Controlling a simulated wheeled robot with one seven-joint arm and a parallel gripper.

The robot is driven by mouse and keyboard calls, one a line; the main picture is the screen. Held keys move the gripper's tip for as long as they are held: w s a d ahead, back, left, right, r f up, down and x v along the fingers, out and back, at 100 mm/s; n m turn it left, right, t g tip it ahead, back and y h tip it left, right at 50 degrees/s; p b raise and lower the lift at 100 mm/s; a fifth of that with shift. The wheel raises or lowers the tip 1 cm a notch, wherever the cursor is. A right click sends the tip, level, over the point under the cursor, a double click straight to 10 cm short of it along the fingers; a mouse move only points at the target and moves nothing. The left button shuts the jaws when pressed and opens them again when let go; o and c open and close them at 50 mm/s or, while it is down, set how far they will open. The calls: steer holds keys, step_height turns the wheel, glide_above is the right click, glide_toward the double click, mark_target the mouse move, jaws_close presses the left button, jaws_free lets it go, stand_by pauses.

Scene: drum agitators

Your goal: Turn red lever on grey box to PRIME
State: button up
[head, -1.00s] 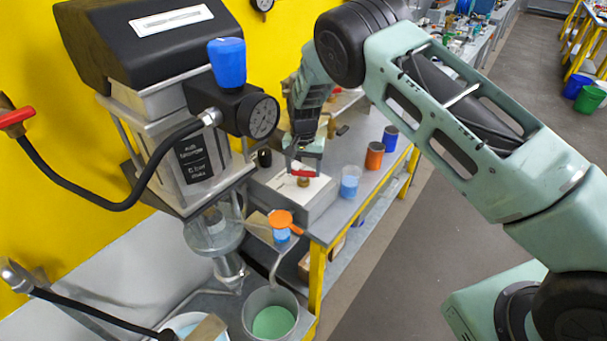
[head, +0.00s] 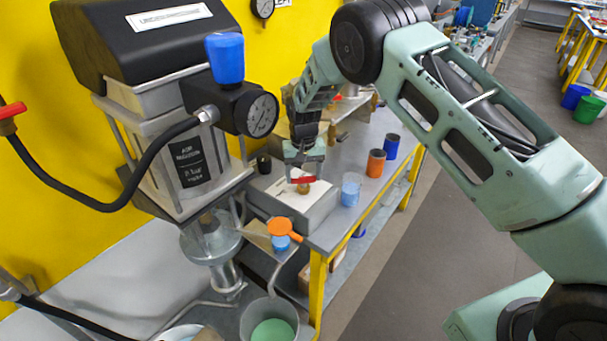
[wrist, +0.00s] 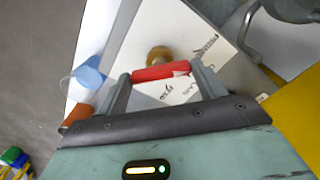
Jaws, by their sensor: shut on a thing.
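The grey box (head: 318,212) stands on the bench with a pale label plate on its top. The red lever (head: 303,180) sits above a brass fitting on that plate. It also shows in the wrist view (wrist: 160,72), with the brass fitting (wrist: 158,54) just beyond it. My gripper (head: 303,172) is over the box, shut on the red lever, one finger at each end of it in the wrist view. The plate carries printed words, partly hidden by the lever and fingers; I cannot read which mark the lever points to.
A clear cup with blue liquid (head: 351,190), an orange can (head: 375,163) and a blue can (head: 391,147) stand right of the box. A machine with a gauge (head: 258,114) rises at left. An orange-handled valve (head: 285,230) is in front.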

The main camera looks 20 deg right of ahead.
mark_target(304, 177)
steer(key=o, duration=1)
steer(key=shift+r, duration=0.1)
step_height(304, 177, up, 17)
steer(key=b, duration=0.4)
steer(key=shift+r, duration=0.15)
